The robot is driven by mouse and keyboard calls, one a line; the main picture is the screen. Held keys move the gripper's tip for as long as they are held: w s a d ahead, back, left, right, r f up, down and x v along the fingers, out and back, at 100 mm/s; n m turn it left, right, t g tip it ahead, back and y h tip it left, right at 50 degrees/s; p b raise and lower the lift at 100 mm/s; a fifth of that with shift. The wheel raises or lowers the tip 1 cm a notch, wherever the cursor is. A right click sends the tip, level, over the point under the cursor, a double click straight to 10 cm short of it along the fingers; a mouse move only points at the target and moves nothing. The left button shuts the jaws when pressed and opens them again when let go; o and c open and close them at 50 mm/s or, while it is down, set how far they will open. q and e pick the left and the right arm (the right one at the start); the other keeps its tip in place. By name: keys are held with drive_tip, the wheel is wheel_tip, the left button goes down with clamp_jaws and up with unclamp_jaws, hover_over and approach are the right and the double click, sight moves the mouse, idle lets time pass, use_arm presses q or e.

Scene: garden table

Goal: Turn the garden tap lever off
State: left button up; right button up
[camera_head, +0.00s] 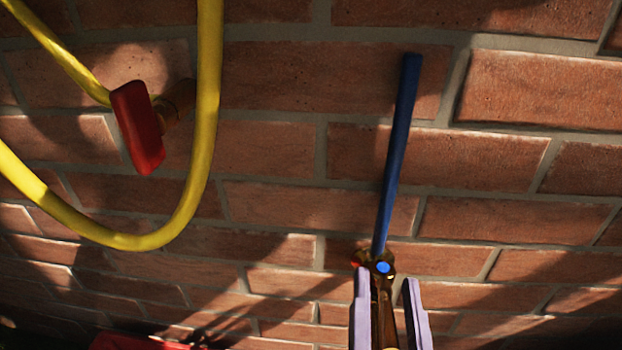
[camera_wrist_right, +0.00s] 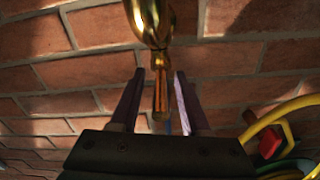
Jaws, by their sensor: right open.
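The garden tap has a long blue lever (camera_head: 396,160) that points up and slightly right along the brick wall. The lever joins a brass tap body (camera_head: 383,285) with a blue cap. My right gripper (camera_head: 387,278) is at the bottom of the head view, open. Its two pale purple fingers stand on either side of the brass part, below the lever. In the right wrist view the brass tap (camera_wrist_right: 150,22) reaches down between the open fingers (camera_wrist_right: 159,74). A thin blue strip shows between the fingers there. I cannot tell whether they touch the tap. My left gripper is not seen.
A yellow hose (camera_head: 207,100) hangs in a loop at the left, by a red block (camera_head: 138,127) on a brass stub. A red object (camera_head: 140,342) shows at the bottom left edge. The brick wall (camera_head: 530,90) right of the lever is clear.

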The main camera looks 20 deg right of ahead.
drive_tip(key=shift+s, duration=0.1)
drive_tip(key=v, duration=1)
drive_tip(key=shift+p, duration=0.45)
